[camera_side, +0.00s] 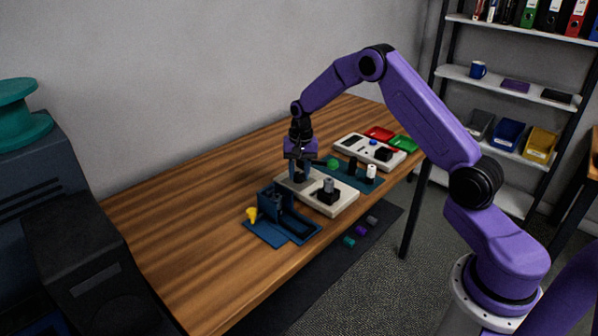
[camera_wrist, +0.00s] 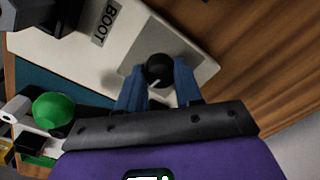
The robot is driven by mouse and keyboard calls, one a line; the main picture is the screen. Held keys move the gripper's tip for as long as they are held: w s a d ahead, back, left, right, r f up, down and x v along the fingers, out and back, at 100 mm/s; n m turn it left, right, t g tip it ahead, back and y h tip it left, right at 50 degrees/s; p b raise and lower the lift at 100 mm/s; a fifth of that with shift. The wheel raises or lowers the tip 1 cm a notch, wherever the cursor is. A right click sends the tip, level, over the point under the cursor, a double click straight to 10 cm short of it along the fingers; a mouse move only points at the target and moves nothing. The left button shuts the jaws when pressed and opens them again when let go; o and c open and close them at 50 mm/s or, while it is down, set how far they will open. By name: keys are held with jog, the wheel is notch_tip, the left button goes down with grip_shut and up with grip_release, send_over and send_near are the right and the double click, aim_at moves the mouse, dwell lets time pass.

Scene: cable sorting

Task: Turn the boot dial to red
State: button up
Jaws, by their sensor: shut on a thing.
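The boot dial is a round black knob (camera_wrist: 157,68) with a white pointer line, seen in the wrist view. It sits on a grey patch of a pale panel (camera_wrist: 140,40) that bears a BOOT label (camera_wrist: 105,22). The pointer line slants toward the lower left of that view; no red mark is visible around the dial. My gripper (camera_wrist: 160,79) has its blue fingers shut on the knob, one on each side. In the side view my gripper (camera_side: 299,177) points down at the panel (camera_side: 342,204), and its fingers hide the dial.
A black block with a grey post (camera_side: 327,192) stands on the same panel. A blue fixture (camera_side: 275,212) with a yellow piece (camera_side: 252,214) is in front. The table's left is clear.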

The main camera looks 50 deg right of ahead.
aim_at(298, 172)
jog(key=n, duration=0.4)
jog(key=shift+n, duration=0.3)
jog(key=n, duration=0.5)
jog(key=shift+w, duration=0.1)
jog(key=n, duration=0.5)
jog(key=shift+n, duration=0.4)
jog(key=n, duration=0.4)
jog(key=shift+g, duration=0.3)
jog(key=shift+n, duration=0.3)
jog(key=o, duration=1)
jog(key=shift+o, duration=0.2)
notch_tip(298, 172, up, 18)
jog(key=shift+w+d+f, duration=0.2)
jog(key=shift+w+f, duration=0.05)
jog(key=shift+w, duration=0.05)
